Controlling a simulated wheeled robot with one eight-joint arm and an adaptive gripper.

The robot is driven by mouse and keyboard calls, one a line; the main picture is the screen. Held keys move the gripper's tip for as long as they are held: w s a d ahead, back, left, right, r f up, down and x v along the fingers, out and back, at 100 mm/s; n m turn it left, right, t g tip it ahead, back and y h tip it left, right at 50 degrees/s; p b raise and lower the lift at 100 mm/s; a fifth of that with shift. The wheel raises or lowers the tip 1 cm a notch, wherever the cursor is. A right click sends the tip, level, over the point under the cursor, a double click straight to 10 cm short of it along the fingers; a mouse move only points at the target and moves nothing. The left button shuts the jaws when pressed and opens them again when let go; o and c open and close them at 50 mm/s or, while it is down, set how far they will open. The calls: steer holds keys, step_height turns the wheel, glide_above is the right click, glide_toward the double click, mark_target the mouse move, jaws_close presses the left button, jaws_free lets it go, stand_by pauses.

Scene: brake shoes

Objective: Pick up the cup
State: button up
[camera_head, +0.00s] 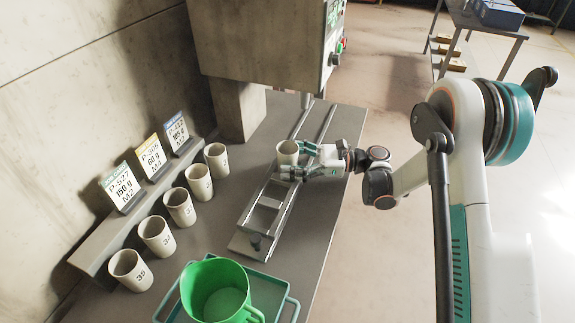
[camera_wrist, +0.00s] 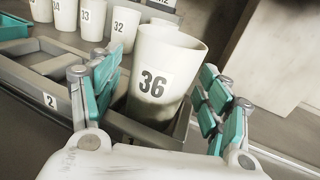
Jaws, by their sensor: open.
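A pale cup (camera_wrist: 165,72) labelled 36 stands between the fingers of my gripper (camera_wrist: 160,100) in the wrist view. In the head view the cup (camera_head: 287,153) stands upright on the metal rail fixture (camera_head: 270,203) on the bench. My gripper (camera_head: 297,161) reaches it from the right, with one finger on each side. The fingers are open, and in the wrist view there is a gap on both sides of the cup. The lower part of the cup is in shadow inside the fixture.
A row of several numbered cups (camera_head: 180,206) stands along the left, in front of a ledge with sign cards (camera_head: 122,188). A green jug (camera_head: 217,290) sits on a teal tray (camera_head: 292,309) at the front. A machine housing (camera_head: 262,40) hangs over the bench's far end.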

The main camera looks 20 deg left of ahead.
steer(key=shift+s+a, duration=0.2)
steer(key=shift+a, duration=0.5)
steer(key=c, duration=1.2)
steer(key=shift+c, duration=0.2)
steer(key=shift+r, duration=0.15)
